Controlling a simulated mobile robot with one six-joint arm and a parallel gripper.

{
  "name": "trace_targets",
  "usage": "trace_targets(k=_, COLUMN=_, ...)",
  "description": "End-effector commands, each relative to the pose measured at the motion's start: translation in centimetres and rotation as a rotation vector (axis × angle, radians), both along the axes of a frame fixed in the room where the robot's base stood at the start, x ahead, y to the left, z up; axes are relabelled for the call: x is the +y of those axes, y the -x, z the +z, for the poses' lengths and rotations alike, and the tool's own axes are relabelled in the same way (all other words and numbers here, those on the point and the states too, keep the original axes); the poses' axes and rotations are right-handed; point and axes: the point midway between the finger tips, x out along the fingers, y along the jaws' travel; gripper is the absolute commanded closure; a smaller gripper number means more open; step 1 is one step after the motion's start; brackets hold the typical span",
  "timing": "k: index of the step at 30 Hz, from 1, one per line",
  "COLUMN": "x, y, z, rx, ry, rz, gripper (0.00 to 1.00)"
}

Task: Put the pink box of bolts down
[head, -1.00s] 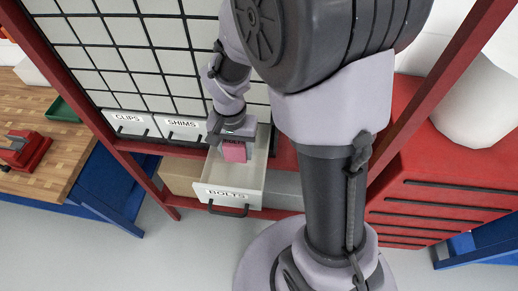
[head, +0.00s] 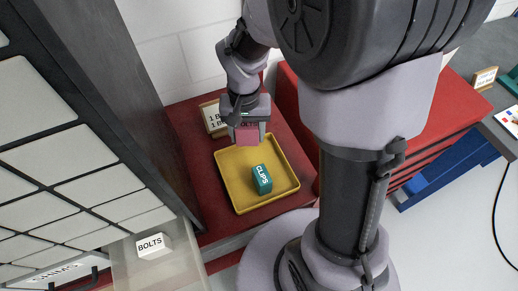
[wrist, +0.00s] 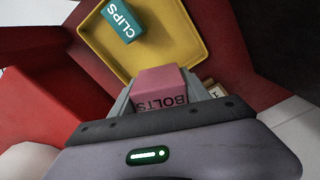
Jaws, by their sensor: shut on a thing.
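The pink box of bolts (head: 247,135) is held between the fingers of my gripper (head: 246,118), just beyond the back edge of a yellow tray in the head view. In the wrist view the pink box (wrist: 161,88) shows the word BOLTS, and my gripper (wrist: 162,100) is shut on it. The yellow tray (head: 240,205) lies on a red surface and holds a teal box marked CLIPS (head: 262,179). The tray also shows in the wrist view (wrist: 90,45). The height of the pink box above the surface is hard to tell.
A small sign on a wooden block (head: 213,118) stands behind the tray, close to my gripper. At lower left an open drawer (head: 140,270) holds a white box marked BOLTS (head: 153,246). The tray has bare floor around the teal box.

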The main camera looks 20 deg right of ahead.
Motion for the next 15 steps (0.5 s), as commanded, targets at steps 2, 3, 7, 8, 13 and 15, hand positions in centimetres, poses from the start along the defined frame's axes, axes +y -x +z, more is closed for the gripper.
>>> trace_targets(k=2, x=0.0, y=0.2, z=-2.6, rx=0.007, ry=-0.001, rz=0.0, gripper=0.88)
trace_targets(k=3, x=0.0, y=0.2, z=-3.6, rx=0.006, ry=0.0, rz=0.0, gripper=0.88)
trace_targets(k=7, x=0.0, y=0.1, z=-5.6, rx=0.003, ry=0.0, rz=0.0, gripper=0.88)
trace_targets(k=8, x=0.0, y=0.1, z=-6.0, rx=0.003, ry=0.0, rz=0.0, gripper=0.88)
trace_targets(k=13, x=0.0, y=0.2, z=-9.1, rx=0.005, ry=0.0, rz=0.0, gripper=0.88)
trace_targets(k=15, x=0.0, y=0.1, z=-9.5, rx=0.003, ry=0.0, rz=0.0, gripper=0.88)
